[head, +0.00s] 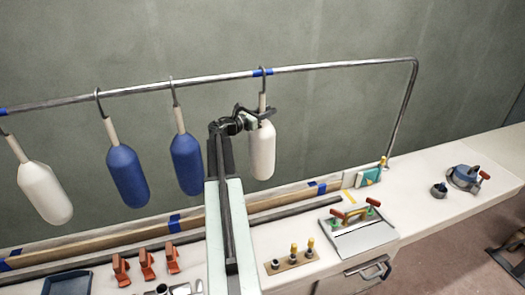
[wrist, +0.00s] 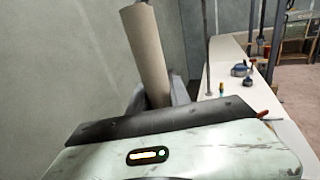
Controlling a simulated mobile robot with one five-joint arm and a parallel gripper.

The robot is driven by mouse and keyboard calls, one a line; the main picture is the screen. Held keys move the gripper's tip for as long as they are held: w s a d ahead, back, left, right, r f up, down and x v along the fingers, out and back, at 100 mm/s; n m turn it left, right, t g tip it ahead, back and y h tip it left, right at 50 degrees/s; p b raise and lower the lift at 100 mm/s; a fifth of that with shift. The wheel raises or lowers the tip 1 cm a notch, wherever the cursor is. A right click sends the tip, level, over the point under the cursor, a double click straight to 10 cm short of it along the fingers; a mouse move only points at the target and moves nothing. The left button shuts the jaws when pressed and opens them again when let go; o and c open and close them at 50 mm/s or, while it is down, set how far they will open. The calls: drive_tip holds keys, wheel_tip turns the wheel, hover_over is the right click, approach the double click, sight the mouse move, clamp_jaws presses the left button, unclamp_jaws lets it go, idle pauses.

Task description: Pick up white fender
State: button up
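The white fender (head: 262,152) at my gripper hangs upright from a dark hook on the rail, under a blue tape mark. My gripper (head: 262,113) is at its pale neck, just above the body. In the wrist view the neck (wrist: 147,50) rises between my two grey fingers (wrist: 159,97), which sit close against it on both sides and look shut on it. The fender's body is hidden there behind my gripper. A second white fender (head: 44,194) hangs at the far left, apart from my gripper.
Two blue fenders (head: 127,176) (head: 187,164) hang left of my arm. The metal rail (head: 335,65) runs above. The bench below holds red clamps (head: 147,264), a small wooden block with pegs (head: 290,258) and a grey panel (head: 352,237).

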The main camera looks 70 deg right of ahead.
clamp_jaws()
idle(0.4)
idle(0.9)
wheel_tip(320, 180, up, 4)
drive_tip(key=p, duration=0.4)
drive_tip(key=s+a, duration=0.2)
drive_tip(key=a, duration=0.5)
drive_tip(key=s+a+r+p, duration=0.1)
drive_tip(key=s+a, duration=0.1)
drive_tip(key=a, duration=0.6)
drive_tip(key=shift+s+a, duration=0.2)
drive_tip(key=shift+s, duration=0.05)
idle(0.7)
